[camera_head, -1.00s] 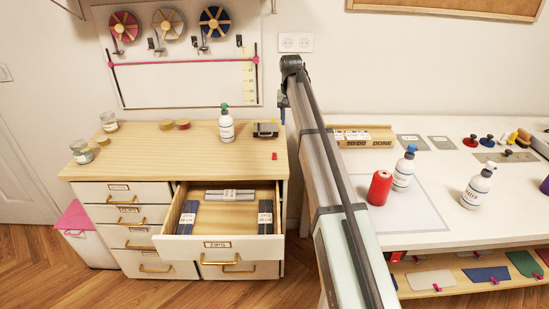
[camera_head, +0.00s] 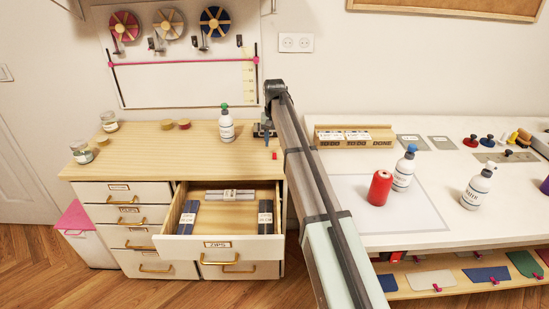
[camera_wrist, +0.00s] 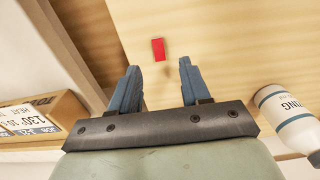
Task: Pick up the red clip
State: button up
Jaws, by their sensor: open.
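The red clip (camera_head: 274,156) lies on the wooden top of the drawer cabinet (camera_head: 140,152), near its right edge. In the wrist view the small red clip (camera_wrist: 158,49) lies flat on the pale wood, ahead of the fingertips and roughly between their lines. My gripper (camera_wrist: 158,70) is open and empty, its two blue fingers apart on either side. It is above the cabinet top and does not touch the clip. In the head view my gripper (camera_head: 264,131) is close behind the clip, partly hidden by my arm.
The top drawer (camera_head: 215,243) is pulled out. A wooden card holder (camera_head: 352,138) stands on the white table (camera_head: 445,225) to the right.

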aim_at(275, 156)
jog(key=shift+s+f, duration=0.15)
jog(key=shift+f, duration=2.5)
grip_shut()
